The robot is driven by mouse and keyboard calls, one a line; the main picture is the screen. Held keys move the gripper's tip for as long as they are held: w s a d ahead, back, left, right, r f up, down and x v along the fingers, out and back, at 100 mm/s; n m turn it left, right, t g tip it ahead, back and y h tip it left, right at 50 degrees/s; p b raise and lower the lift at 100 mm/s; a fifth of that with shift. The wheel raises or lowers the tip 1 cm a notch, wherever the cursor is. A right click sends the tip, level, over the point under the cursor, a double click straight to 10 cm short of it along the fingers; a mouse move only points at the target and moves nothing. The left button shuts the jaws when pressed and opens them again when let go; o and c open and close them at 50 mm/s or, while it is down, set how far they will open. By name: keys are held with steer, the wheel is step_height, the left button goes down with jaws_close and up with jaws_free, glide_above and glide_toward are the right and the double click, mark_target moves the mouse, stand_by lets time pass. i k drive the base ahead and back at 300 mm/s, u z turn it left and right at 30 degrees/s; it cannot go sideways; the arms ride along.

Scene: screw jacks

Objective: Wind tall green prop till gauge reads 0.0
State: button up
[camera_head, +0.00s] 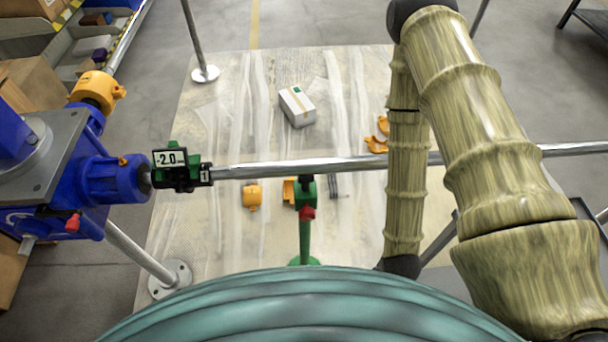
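The tall green prop (305,235) stands upright below the long silver shaft (330,165), with its green base partly cut off by my teal body. A red part (308,213) sits near its top. I cannot tell whether its head touches the shaft. The gauge (170,158) is mounted at the shaft's left end, by the blue machine, and reads -2.0. My arm bends down on the right, and its lower end goes out of sight near my body. My gripper does not show.
The blue machine (110,180) stands at left. A white box (297,106) and orange pieces (252,195), (376,145) lie on the pale floor sheet (220,120). Metal posts on round feet stand at left (206,74) and lower left (170,278). Shelves with boxes fill the upper left.

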mark_target(306, 214)
steer(key=u, duration=0.25)
steer(key=k, duration=1.1)
steer(key=z, duration=0.25)
